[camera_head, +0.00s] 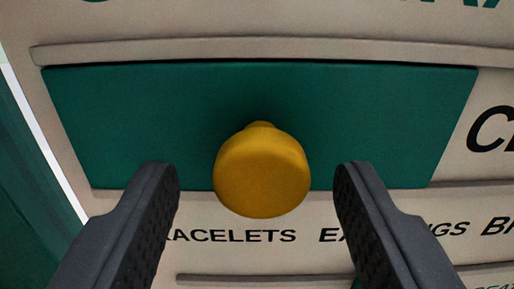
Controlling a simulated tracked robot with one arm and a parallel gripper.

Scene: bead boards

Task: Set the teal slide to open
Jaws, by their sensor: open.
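The teal slide (380,120) is a wide flat panel lying between two pale rails on a cream board. A round yellow knob (261,172) sticks out from its middle toward the camera. My gripper (257,185) is open, with one dark finger on each side of the knob. Gaps show between the knob and both fingers, so neither appears to touch it. The fingers cover part of the lettering below the slide.
An upper rail (270,50) runs above the slide. Below are printed words, including "BRACELETS" partly hidden, and another rail (265,279). Large black lettering (491,130) starts right of the slide. A dark green surface (20,190) stands at the left edge.

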